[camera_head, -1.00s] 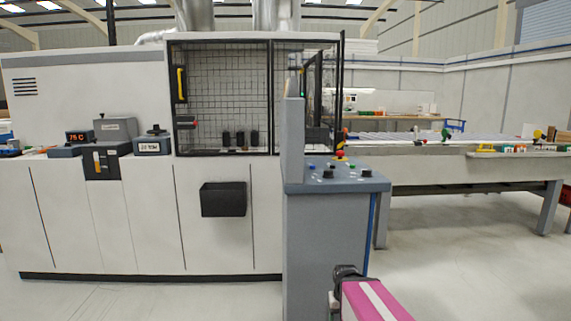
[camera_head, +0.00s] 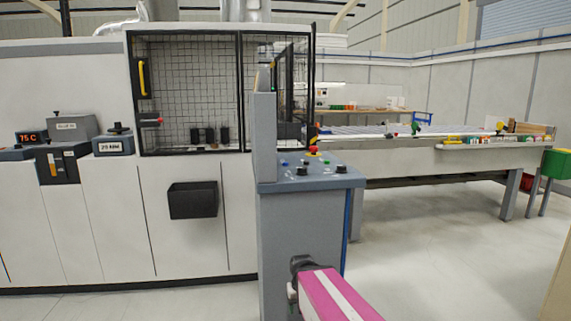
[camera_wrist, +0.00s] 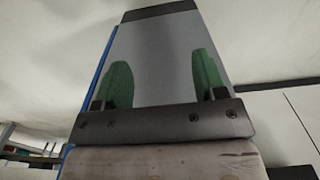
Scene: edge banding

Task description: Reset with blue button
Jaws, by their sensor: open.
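The blue button (camera_head: 284,163) is a small spot on the sloped top of the grey control console (camera_head: 305,220), left of the black knobs. A red mushroom button (camera_head: 313,150) stands behind it. My pink arm (camera_head: 335,295) is low in front of the console, below its top. In the wrist view my gripper (camera_wrist: 163,80) is open and empty, its two green fingers apart. They face the grey console side (camera_wrist: 155,60) with its blue edge strip; the button does not show there.
A grey upright panel (camera_head: 264,135) rises at the console's left edge. A mesh-guarded machine (camera_head: 190,90) with a black bin (camera_head: 193,200) stands left. A long conveyor table (camera_head: 430,155) is behind to the right. Free floor (camera_head: 430,260) lies right of the console.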

